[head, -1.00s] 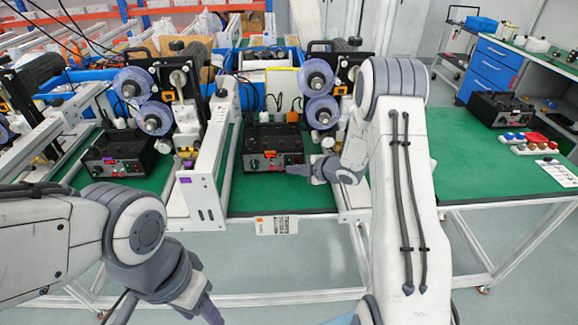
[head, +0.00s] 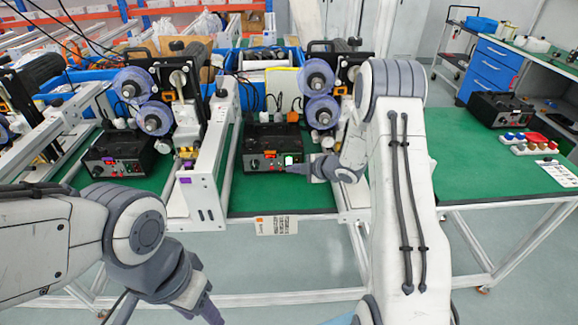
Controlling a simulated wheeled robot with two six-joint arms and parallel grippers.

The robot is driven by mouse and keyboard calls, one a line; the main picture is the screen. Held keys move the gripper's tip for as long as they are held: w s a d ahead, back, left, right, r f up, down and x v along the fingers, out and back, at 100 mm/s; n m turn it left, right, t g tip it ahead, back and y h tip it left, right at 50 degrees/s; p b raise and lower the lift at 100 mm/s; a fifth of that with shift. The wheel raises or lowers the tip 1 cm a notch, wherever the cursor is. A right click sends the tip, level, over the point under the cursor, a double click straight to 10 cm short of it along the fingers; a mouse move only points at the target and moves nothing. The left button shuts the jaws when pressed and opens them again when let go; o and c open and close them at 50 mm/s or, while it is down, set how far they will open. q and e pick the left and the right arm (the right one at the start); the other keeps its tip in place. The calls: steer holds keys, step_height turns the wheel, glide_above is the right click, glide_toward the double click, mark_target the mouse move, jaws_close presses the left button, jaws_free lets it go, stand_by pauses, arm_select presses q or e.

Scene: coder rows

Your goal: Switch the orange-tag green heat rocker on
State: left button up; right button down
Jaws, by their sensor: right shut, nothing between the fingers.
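The black control box (head: 258,139) with an orange tag (head: 270,154) stands on the green mat of the middle station. A green rocker (head: 288,160) on the right of its front panel shows brightly lit. My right gripper (head: 287,168) is shut and empty. Its fingertips are at the lower right of the panel, just below the lit rocker; I cannot tell whether they touch it. My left gripper (head: 207,308) hangs low at the bottom of the view, away from the boxes; its jaw opening is not clear.
A similar black box (head: 120,148) with a purple tag stands at the left station. A white frame post (head: 208,160) separates the two stations. Another black box (head: 500,108) sits on the right table. Purple film rolls (head: 318,75) hang above the middle box.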

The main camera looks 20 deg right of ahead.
steer(key=shift+s, duration=0.1)
steer(key=shift+s+a+r, duration=0.1)
steer(key=shift+s+a, duration=0.1)
steer(key=shift+s, duration=0.45)
steer(key=shift+s+a+r+b, duration=0.15)
steer(key=shift+s+a+b, duration=0.1)
steer(key=shift+s, duration=0.55)
steer(key=shift+s+a+r+b, duration=0.1)
steer(key=shift+s+a+b, duration=0.1)
steer(key=shift+s, duration=0.55)
steer(key=shift+s+a+r+b, duration=0.15)
steer(key=shift+s+a+b, duration=0.1)
steer(key=shift+s, duration=0.55)
